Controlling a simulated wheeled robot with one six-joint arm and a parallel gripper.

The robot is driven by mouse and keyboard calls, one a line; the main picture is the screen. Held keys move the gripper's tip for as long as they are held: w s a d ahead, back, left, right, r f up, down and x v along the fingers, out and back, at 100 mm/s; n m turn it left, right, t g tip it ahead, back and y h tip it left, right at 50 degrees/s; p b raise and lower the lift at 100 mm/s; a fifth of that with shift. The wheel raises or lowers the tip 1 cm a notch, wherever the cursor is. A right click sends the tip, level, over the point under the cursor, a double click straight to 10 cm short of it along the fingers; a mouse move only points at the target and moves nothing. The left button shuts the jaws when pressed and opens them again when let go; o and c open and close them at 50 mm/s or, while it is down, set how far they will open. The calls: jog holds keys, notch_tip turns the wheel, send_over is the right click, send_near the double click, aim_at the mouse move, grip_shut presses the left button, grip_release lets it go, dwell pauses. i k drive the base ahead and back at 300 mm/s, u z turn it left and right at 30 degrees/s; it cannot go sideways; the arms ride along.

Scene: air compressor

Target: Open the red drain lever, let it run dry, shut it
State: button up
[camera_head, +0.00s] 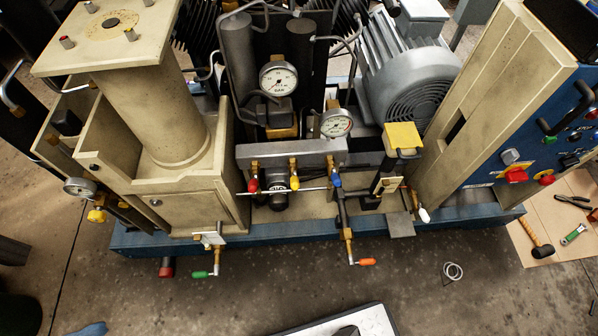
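A small red-tipped lever (253,185) hangs below a brass fitting at the left end of the grey manifold block (292,153). It is the leftmost of three levers there, beside a yellow one (294,182) and a blue one (336,180). I cannot tell from this view whether the red lever is open or shut. No flowing water or air can be made out. Other levers on the compressor have green (200,274), orange (367,262) and white (424,215) tips. My gripper is not in view.
Two round gauges (278,78) (337,123) stand behind the manifold. A blue control panel (540,140) with a red switch is at right. Pliers (572,201) and a mallet (538,240) lie at far right. The floor in front (480,300) is mostly clear.

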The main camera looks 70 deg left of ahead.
aim_at(253, 186)
jog(key=i, duration=0.55)
jog(key=u, duration=3.6)
jog(key=i, duration=0.5)
jog(key=u, duration=0.05)
jog(key=k, duration=0.5)
jog(key=u, duration=0.75)
jog(key=k, duration=0.65)
jog(key=z, duration=1.1)
